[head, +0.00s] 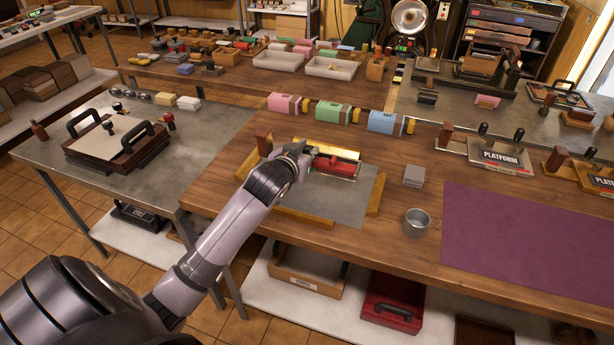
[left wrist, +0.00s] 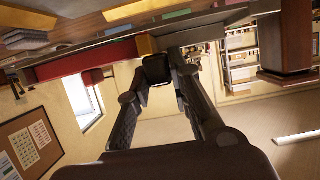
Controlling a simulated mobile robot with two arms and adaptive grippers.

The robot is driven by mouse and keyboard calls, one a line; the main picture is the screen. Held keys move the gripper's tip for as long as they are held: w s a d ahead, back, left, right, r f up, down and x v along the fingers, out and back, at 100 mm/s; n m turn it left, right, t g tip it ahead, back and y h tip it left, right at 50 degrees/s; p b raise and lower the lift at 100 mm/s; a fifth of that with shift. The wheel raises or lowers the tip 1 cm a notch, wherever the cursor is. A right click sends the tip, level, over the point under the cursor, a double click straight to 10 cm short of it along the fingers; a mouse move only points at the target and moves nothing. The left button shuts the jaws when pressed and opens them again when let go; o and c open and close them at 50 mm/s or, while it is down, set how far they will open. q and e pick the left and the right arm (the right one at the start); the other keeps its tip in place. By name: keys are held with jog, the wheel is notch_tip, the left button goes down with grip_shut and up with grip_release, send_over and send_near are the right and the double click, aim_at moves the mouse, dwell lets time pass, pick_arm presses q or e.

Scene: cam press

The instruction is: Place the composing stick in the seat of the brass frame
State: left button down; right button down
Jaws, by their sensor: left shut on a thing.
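My left gripper (head: 300,157) is over the wooden table, at the left end of a red piece with dark parts (head: 335,167), which seems to be the composing stick. A bright brass strip (head: 330,151) runs behind it. Brass bars of the frame (head: 302,217) edge a grey plate (head: 345,205). In the left wrist view the fingers (left wrist: 158,72) are shut on a small dark part. A red bar (left wrist: 88,58) with a brass end shows beside them. The gripper hides the stick's left end, and I cannot tell whether the stick touches the seat. My right gripper is not in view.
A metal cup (head: 417,222) and a grey block (head: 413,176) stand to the right, before a purple mat (head: 530,238). Pink, green and blue rolls (head: 333,113) line the back. A brown post (head: 264,144) stands just left of my gripper.

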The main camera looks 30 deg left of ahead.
pick_arm(q)
notch_tip(320, 180, down, 3)
jog(key=shift+f, duration=2.7)
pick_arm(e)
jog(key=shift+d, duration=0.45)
pick_arm(q)
jog(key=c, duration=1.5)
grip_release()
jog(key=shift+f, duration=0.1)
jog(key=shift+o, duration=0.2)
jog(key=b+v, duration=0.1)
jog(key=v, duration=1.1)
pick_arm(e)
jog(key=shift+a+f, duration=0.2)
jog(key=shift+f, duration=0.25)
